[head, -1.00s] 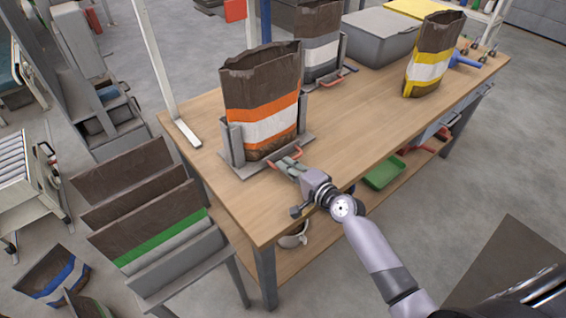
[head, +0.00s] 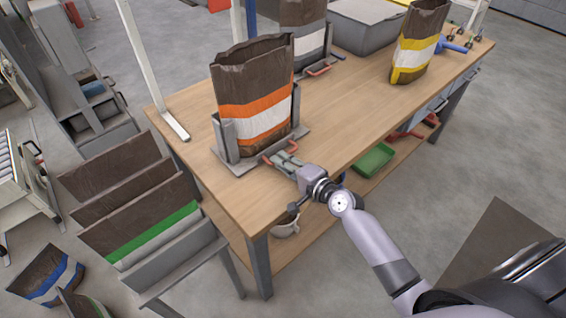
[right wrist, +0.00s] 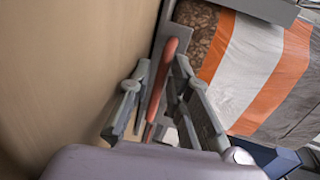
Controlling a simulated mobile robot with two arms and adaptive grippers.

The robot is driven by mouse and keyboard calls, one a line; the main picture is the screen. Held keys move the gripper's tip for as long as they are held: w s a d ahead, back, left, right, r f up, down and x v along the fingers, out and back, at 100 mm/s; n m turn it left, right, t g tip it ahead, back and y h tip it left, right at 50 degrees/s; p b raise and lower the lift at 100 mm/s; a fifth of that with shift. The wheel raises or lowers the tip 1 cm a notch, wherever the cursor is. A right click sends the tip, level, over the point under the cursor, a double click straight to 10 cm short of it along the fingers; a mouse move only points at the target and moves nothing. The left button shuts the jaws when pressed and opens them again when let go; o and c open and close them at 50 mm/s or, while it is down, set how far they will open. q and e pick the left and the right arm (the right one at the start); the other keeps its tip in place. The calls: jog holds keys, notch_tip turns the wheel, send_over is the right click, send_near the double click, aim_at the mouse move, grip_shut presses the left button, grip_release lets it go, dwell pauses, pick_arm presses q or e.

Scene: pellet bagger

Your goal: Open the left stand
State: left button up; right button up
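The left stand (head: 229,147) is a grey metal holder near the front left corner of the workbench. It holds an upright brown bag (head: 253,92) with orange and white bands. A red handle (head: 274,150) sticks out at the stand's front. My right gripper (head: 284,159) is at this handle. In the right wrist view, the red handle (right wrist: 160,88) lies between the two fingers of my right gripper (right wrist: 161,70), which stand apart on either side of it with gaps visible. My left gripper is not in view.
The wooden workbench (head: 335,130) also carries a second grey stand (head: 325,66) with a bag, a yellow-banded bag (head: 416,45) and a grey bin (head: 366,27). A green tray (head: 373,160) is on the lower shelf.

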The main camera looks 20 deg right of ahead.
jog(key=shift+r, duration=0.1)
jog(key=v, duration=1.2)
